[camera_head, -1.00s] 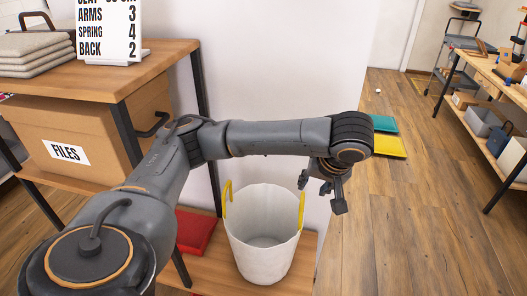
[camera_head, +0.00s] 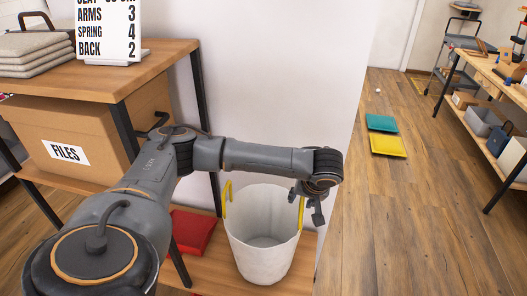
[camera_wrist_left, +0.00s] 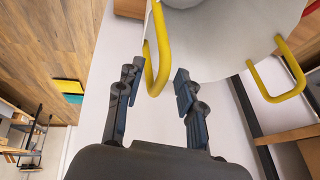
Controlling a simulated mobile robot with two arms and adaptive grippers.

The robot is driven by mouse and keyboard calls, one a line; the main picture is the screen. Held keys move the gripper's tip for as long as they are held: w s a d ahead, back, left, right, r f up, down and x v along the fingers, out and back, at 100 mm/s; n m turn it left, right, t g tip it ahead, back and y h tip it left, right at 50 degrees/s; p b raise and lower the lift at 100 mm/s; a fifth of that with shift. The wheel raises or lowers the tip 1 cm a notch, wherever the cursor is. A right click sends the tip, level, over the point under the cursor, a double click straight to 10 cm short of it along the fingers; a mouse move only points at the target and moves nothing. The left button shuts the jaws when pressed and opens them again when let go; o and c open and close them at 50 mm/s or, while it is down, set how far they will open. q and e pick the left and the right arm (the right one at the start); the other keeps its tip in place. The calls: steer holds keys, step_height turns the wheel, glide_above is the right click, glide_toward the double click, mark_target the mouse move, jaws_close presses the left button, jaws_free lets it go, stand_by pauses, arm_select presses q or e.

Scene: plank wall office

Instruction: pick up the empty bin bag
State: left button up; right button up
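The empty bin bag (camera_head: 262,248) is a white open-topped bag with two yellow handles. It stands upright on a low wooden board beside the white wall in the head view. My left gripper (camera_head: 314,208) is at the bag's right rim, by the right handle. In the left wrist view the white bag (camera_wrist_left: 228,35) fills the top. One yellow handle (camera_wrist_left: 163,40) hangs between the two open fingers of my left gripper (camera_wrist_left: 155,76). The fingers look apart from the handle. The other yellow handle (camera_wrist_left: 292,66) is to the right. My right gripper is not in view.
A wooden shelf unit (camera_head: 150,70) with a cardboard files box (camera_head: 65,135) stands at the left. A red folder-like item (camera_head: 192,232) lies beside the bag. Green (camera_head: 381,123) and yellow (camera_head: 388,145) flat items lie on the floor. Open floor lies to the right.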

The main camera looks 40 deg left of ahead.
arm_select(q)
steer(key=shift+f, duration=0.1)
jaws_close()
